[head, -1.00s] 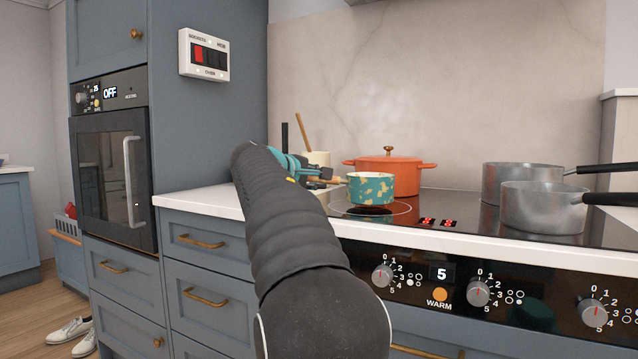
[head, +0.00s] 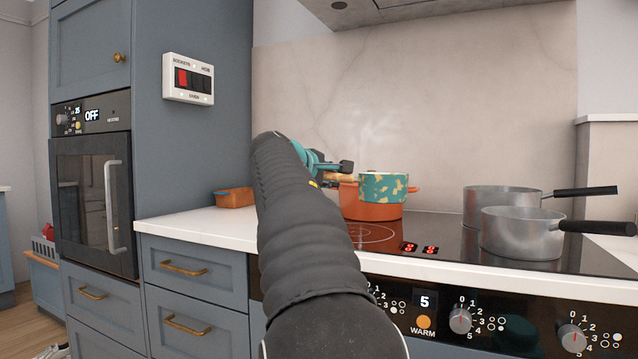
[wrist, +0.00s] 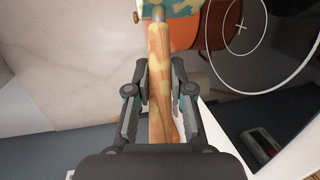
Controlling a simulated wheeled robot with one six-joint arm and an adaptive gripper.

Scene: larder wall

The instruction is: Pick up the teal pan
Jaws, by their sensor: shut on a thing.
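The teal pan (head: 384,187) with yellow patches is held up level above the hob, in front of the orange pot. My gripper (head: 343,168) is left of it in the head view, partly hidden behind my arm. In the wrist view my gripper (wrist: 160,78) has its fingers on both sides of the pan's wooden-looking handle (wrist: 159,45) and is shut on it. Only the pan's teal edge (wrist: 186,7) shows at the top of the wrist view.
The orange pot (head: 372,211) stands on the black hob (head: 450,228), close behind the pan. Two grey saucepans (head: 522,234) (head: 490,200) stand to the right, handles pointing right. An orange-brown dish (head: 234,198) sits on the white counter (head: 190,226) at left. A ringed cooking zone (head: 370,233) is bare.

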